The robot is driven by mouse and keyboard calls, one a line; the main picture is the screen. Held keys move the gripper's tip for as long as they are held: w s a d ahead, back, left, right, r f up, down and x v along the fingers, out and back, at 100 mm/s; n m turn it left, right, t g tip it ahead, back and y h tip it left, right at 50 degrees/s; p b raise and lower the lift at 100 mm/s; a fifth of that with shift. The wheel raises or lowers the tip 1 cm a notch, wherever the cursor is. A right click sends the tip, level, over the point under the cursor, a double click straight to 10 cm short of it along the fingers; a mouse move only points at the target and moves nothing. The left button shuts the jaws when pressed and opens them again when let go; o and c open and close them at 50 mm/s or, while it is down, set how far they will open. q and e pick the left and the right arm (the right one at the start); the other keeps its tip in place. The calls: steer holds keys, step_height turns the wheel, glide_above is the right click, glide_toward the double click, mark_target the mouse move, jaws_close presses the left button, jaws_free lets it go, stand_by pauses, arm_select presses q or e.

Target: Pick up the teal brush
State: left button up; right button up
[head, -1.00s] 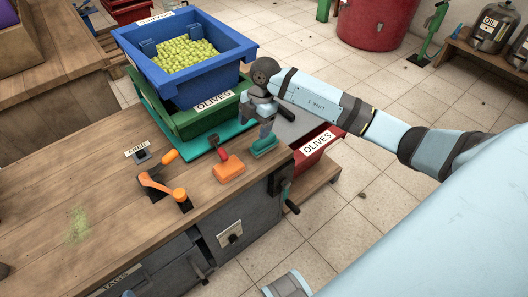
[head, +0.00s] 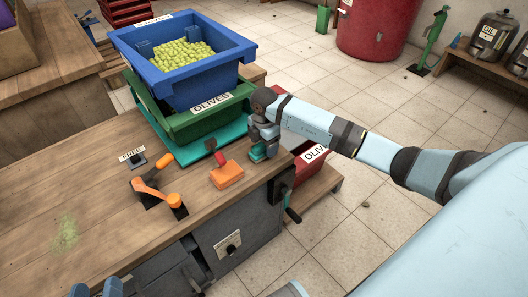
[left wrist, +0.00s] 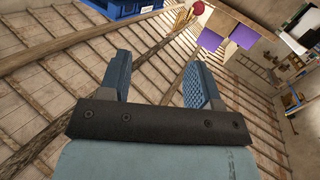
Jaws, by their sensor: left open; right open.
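The teal brush (head: 258,154) lies on the workbench near its right corner, mostly hidden by my right gripper. My right gripper (head: 262,147) is open and pointed down at the brush. Its fingers are low around or just above the brush; I cannot tell whether they touch it. My left gripper (head: 95,291) shows only as blue fingertips at the bottom left edge of the head view. In the left wrist view the left gripper (left wrist: 160,80) is open, with nothing between its fingers.
An orange block with a red handle (head: 227,175) lies left of the brush. An orange lever (head: 157,192) stands farther left. A green crate (head: 165,122) under a blue crate of olives (head: 240,50) stands behind. A red crate (head: 306,172) is beyond the bench's right edge.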

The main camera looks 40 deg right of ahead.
step_height(320, 180, down, 2)
steer(key=shift+f, duration=0.15)
steer(key=c, duration=1)
arm_select(q)
steer(key=shift+d+r+t+h, duration=0.25)
steer(key=shift+r+t+h, duration=0.05)
steer(key=shift+r, duration=0.3)
arm_select(e)
steer(key=shift+r, duration=0.35)
arm_select(q)
steer(key=s+a+f+g+y+p, duration=0.2)
steer(key=a+f+g+y+p, duration=0.1)
steer(key=f, duration=0.5)
steer(key=shift+s+a+g+p, duration=0.2)
steer(key=shift+a+g+p, duration=0.25)
steer(key=shift+g+p, duration=0.35)
arm_select(e)
steer(key=shift+r, duration=9.75)
